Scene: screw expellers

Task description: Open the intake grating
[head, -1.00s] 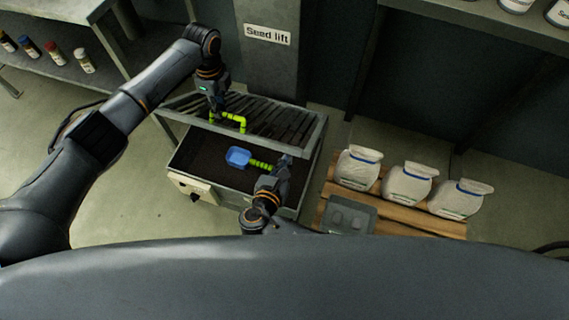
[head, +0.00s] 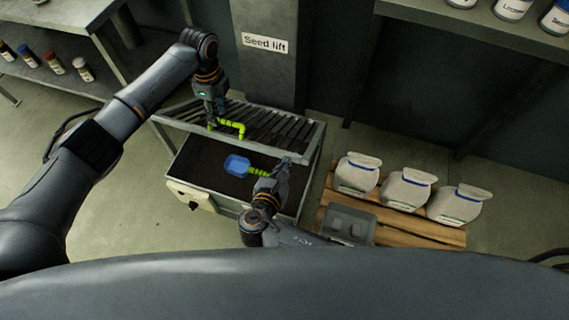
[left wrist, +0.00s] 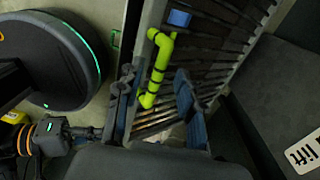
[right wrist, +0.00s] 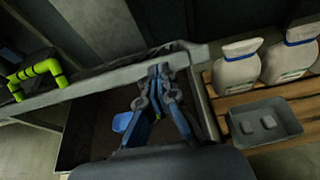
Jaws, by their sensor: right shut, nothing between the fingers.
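The slatted intake grating (head: 268,122) sits tilted over the back of the bin, its front rail above the dark fill. A bright green bent handle (head: 236,125) stands on it and shows in the left wrist view (left wrist: 160,65). My left gripper (head: 213,122) is at the handle's left end; its fingers (left wrist: 155,108) are apart, one on either side. My right gripper (head: 284,164) is shut and empty at the rail's right part; its tips (right wrist: 158,70) overlap the rail in the right wrist view. I cannot tell if they touch it.
A blue scoop (head: 237,165) with a green grip lies over the fill in the bin (head: 225,205). White sacks (head: 357,173) and a grey tray (head: 348,222) stand on a wooden pallet at right. The seed lift column (head: 268,75) rises behind the grating.

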